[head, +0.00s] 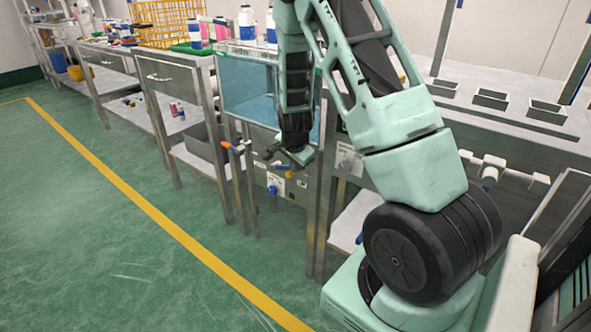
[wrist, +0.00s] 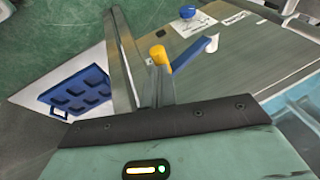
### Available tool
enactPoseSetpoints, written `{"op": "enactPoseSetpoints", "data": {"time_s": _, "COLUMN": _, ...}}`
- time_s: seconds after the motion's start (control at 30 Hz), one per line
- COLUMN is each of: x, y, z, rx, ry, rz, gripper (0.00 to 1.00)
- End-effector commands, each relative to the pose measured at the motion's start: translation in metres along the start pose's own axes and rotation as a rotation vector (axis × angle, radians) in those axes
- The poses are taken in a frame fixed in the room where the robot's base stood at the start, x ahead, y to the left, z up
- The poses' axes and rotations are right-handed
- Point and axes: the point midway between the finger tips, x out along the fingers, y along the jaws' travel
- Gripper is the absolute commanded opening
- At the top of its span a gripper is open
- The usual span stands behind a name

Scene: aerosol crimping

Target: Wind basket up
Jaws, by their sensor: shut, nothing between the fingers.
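The water bath tank (head: 243,88) has clear walls and blue water, and my arm covers its right part. I cannot make out a basket in it. A crank on the steel front shows in the wrist view, with a blue arm (wrist: 187,54), a pale hub (wrist: 212,43) and a yellow grip (wrist: 157,57). The yellow grip also shows small in the head view (head: 289,174), just below my gripper. My gripper (head: 287,160) is shut and empty, low in front of the tank. Contact between it and the grip cannot be told.
A blue knob (wrist: 187,12) sits on the front panel past the crank. Pipes with an orange handle (head: 240,147) stand left of my gripper. A blue tray (wrist: 77,91) lies on a lower shelf. Bottles (head: 246,22) stand behind the tank. The green floor at left is clear.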

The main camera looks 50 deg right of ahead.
Motion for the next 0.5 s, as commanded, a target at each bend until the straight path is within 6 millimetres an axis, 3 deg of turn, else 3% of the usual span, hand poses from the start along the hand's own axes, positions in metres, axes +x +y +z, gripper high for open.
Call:
{"op": "enactPoseSetpoints", "data": {"time_s": 0.23, "x": 0.01, "y": 0.002, "z": 0.004, "rx": 0.036, "ry": -0.013, "rz": -0.11, "gripper": 0.0}}
{"op": "enactPoseSetpoints", "data": {"time_s": 0.5, "x": 0.017, "y": 0.004, "z": 0.007, "rx": 0.029, "ry": -0.013, "rz": -0.106, "gripper": 0.0}}
